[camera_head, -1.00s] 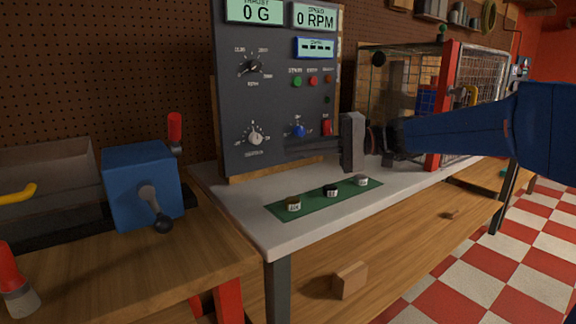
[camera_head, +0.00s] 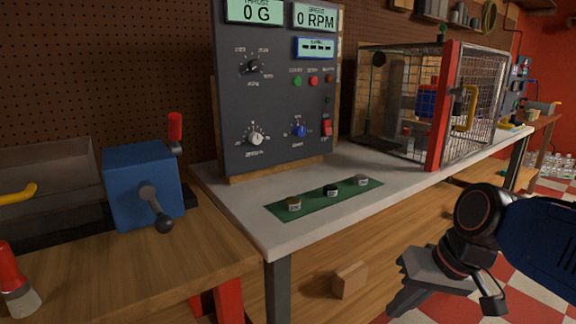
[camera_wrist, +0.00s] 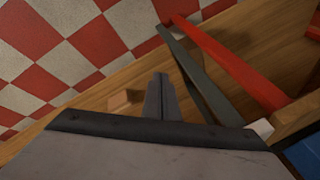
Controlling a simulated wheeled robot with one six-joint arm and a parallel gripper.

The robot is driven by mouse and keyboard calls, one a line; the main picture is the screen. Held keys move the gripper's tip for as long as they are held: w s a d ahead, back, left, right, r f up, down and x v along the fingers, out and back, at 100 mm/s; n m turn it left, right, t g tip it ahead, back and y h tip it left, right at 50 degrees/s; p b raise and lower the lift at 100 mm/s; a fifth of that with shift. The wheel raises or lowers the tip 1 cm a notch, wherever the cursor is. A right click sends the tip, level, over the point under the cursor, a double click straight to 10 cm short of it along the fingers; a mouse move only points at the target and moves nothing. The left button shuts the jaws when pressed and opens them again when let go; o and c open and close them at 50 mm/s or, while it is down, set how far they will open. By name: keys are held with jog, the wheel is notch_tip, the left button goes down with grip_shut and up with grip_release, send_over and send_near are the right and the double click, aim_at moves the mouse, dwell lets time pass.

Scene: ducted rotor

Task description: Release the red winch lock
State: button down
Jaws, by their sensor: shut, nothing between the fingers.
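The blue winch box (camera_head: 142,185) stands on the wooden bench at the left of the head view, with a dark crank handle (camera_head: 154,207) on its front. A red-handled lever (camera_head: 175,130), which looks like the winch lock, stands upright at its right rear corner. My gripper (camera_head: 394,306) is low at the right, in front of the benches, well apart from the winch and lever. Its fingers also show in the wrist view (camera_wrist: 161,77), closed together and empty, pointing down past the bench. The lever does not show clearly in the wrist view.
The control panel (camera_head: 280,90) stands on the white-topped bench (camera_head: 225,190), right of the winch. A wire cage (camera_head: 400,100) with a red post is behind right. A wooden block (camera_head: 349,281) lies on the lower shelf. A red-handled tool (camera_head: 12,280) is at front left.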

jog(key=s+d+f+t+h, duration=0.1)
jog(key=s+d+f+h, duration=0.2)
jog(key=d, duration=0.4)
jog(key=shift+s+d+f+t, duration=0.3)
jog(key=shift+s+f+t, duration=0.1)
jog(key=shift+f, duration=0.15)
dwell(0.6)
